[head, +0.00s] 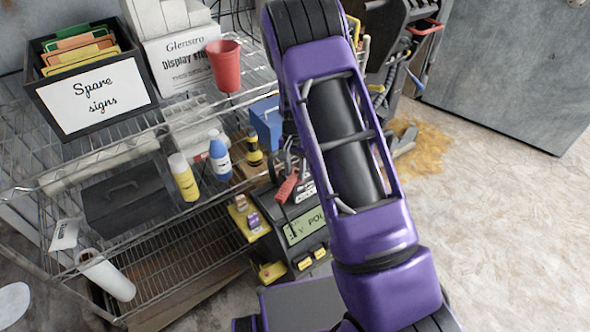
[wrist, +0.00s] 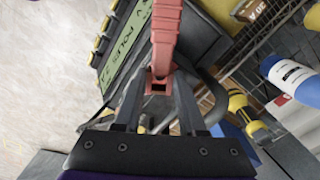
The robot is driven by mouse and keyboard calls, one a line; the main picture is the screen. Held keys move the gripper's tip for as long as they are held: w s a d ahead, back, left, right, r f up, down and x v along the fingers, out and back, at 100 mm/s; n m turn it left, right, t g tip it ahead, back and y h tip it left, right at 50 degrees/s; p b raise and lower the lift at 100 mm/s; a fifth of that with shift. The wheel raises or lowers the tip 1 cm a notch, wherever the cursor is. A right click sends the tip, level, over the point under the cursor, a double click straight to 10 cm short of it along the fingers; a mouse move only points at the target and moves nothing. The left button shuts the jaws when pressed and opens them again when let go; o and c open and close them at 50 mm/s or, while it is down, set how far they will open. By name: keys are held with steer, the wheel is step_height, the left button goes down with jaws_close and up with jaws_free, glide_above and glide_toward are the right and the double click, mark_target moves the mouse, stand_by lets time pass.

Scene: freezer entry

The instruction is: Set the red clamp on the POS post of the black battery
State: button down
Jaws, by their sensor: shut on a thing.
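The red clamp (head: 287,186) hangs in front of a dark unit with a lit green panel (head: 305,226) in the head view. In the wrist view the red clamp (wrist: 165,38) stands between the two grey fingers of my gripper (wrist: 160,88), which is shut on it. The dark unit's green panel (wrist: 124,48) lies just left of the clamp there. My arm hides most of the gripper in the head view. I cannot pick out the black battery for certain or a POS post in either view.
A brown spill (head: 425,148) marks the floor at right; the pale floor (head: 505,230) beyond is clear.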

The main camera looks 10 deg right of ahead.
steer(key=shift+f+b, duration=0.7)
steer(key=shift+f, duration=0.25)
steer(key=shift+c, duration=2)
jaws_free()
step_height(320, 180, up, 18)
steer(key=p, duration=0.1)
steer(key=shift+f+p, duration=0.25)
steer(key=shift+p, duration=0.15)
